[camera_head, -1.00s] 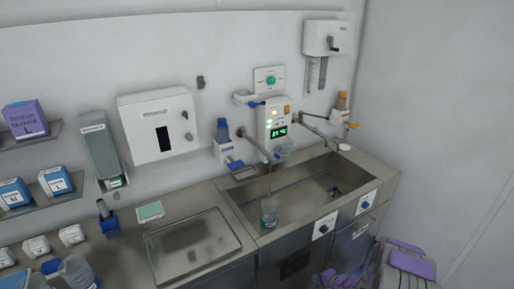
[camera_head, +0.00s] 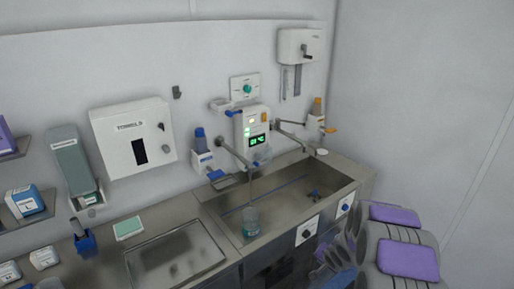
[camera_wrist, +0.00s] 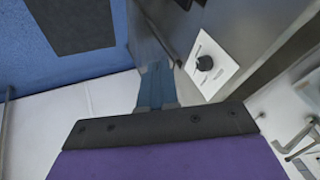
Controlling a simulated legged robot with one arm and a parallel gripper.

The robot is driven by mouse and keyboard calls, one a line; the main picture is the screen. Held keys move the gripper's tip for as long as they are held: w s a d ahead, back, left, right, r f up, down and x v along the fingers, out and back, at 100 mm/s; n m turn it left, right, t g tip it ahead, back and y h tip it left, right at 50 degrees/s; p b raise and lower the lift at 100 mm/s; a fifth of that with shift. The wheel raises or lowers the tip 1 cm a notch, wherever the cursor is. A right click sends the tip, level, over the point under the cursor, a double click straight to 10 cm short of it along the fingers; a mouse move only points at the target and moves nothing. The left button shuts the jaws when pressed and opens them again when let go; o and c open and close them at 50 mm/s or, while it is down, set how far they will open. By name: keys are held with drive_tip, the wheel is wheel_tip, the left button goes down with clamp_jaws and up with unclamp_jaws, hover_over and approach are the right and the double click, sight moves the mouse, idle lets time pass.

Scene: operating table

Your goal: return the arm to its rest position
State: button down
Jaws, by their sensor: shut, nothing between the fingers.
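My arm shows at the lower right of the head view, with purple pads (camera_head: 408,258) and grey links, folded in front of the counter's right end. My gripper (camera_wrist: 157,72) shows in the wrist view as narrow blue-grey fingers beyond a dark bar and a purple part of mine. The fingers are shut and hold nothing. In the head view the arm's end is partly cut off by the lower edge and hard to make out.
A steel sink (camera_head: 300,200) with a glass beaker (camera_head: 251,222) under the tap lies left of my arm. A metal tray (camera_head: 175,255) is further left. Wall dispensers hang behind. A control knob (camera_wrist: 204,63) is near my gripper in the wrist view. The right wall is bare.

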drive_tip(key=s+r+n+g+h, duration=0.3)
drive_tip(key=s+r, duration=1.1)
drive_tip(key=r, duration=0.3)
drive_tip(key=s+a+r+n+g+y, duration=0.1)
drive_tip(key=s+a+r, duration=0.2)
drive_tip(key=s, duration=0.7)
drive_tip(key=s+a+r+n+g, duration=0.2)
drive_tip(key=s+a+r, duration=0.1)
drive_tip(key=s, duration=0.8)
drive_tip(key=s+a+r+n+g+y, duration=0.1)
drive_tip(key=s+a+r+g, duration=0.1)
drive_tip(key=s, duration=0.8)
drive_tip(key=shift+s+a+r+n+y, duration=0.2)
drive_tip(key=shift+a+r+n+y, duration=0.15)
drive_tip(key=shift+a+r, duration=0.45)
